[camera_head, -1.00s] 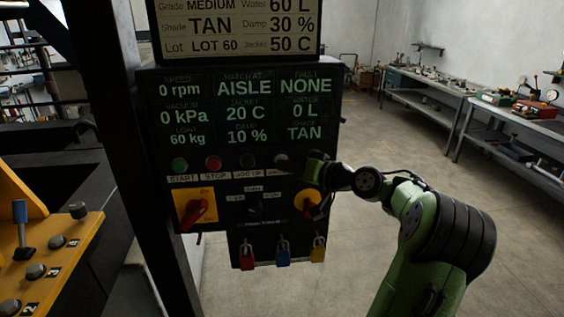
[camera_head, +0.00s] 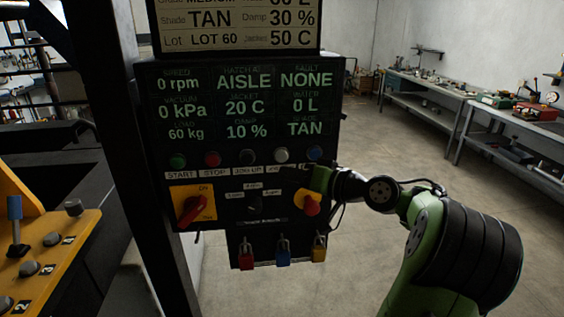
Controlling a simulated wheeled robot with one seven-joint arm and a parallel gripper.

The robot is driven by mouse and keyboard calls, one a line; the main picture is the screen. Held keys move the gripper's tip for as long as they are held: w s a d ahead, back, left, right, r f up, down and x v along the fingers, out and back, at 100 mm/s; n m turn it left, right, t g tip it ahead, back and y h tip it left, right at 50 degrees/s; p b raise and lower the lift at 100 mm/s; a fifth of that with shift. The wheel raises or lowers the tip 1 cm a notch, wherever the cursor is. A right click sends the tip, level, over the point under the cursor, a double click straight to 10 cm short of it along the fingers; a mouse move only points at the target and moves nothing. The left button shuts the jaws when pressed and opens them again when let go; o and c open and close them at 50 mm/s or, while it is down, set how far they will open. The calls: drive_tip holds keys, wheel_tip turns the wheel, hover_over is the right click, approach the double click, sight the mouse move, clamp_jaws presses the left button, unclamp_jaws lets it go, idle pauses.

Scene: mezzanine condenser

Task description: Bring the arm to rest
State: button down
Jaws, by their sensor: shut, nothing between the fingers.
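My arm, green and black, reaches in from the lower right in the head view. My gripper (camera_head: 290,172) is at its left end, dark and small against the dark control panel (camera_head: 240,158). It is shut and empty. It is in front of the panel's right part, below the white button (camera_head: 281,155) and above the red emergency knob (camera_head: 311,206) on its yellow plate. Whether it touches the panel cannot be told.
A red rotary switch (camera_head: 193,209) is on the panel's left. Red, blue and yellow padlocks (camera_head: 283,254) hang below. A yellow console (camera_head: 50,240) with a lever stands at left. Workbenches (camera_head: 430,97) line the back right. The floor (camera_head: 380,150) between is clear.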

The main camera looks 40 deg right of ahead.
drive_tip(key=shift+s+a, duration=0.3)
drive_tip(key=shift+s, duration=0.15)
drive_tip(key=w+a+f+n+g, duration=0.15)
drive_tip(key=a+f+g, duration=0.25)
drive_tip(key=a, duration=0.5)
drive_tip(key=w+a+f+n+g, duration=0.1)
drive_tip(key=a+f+n+g, duration=0.2)
drive_tip(key=a, duration=0.6)
drive_tip(key=s+a+f+g+h, duration=0.1)
drive_tip(key=s+a, duration=0.3)
drive_tip(key=s, duration=0.6)
drive_tip(key=s+a+f+g+h+b, duration=0.1)
drive_tip(key=s+a+f+g+h, duration=0.1)
drive_tip(key=s, duration=0.8)
wheel_tip(320, 180, down, 2)
drive_tip(key=shift+a+f+n, duration=0.15)
drive_tip(key=shift+a+n, duration=0.2)
drive_tip(key=shift+a, duration=0.5)
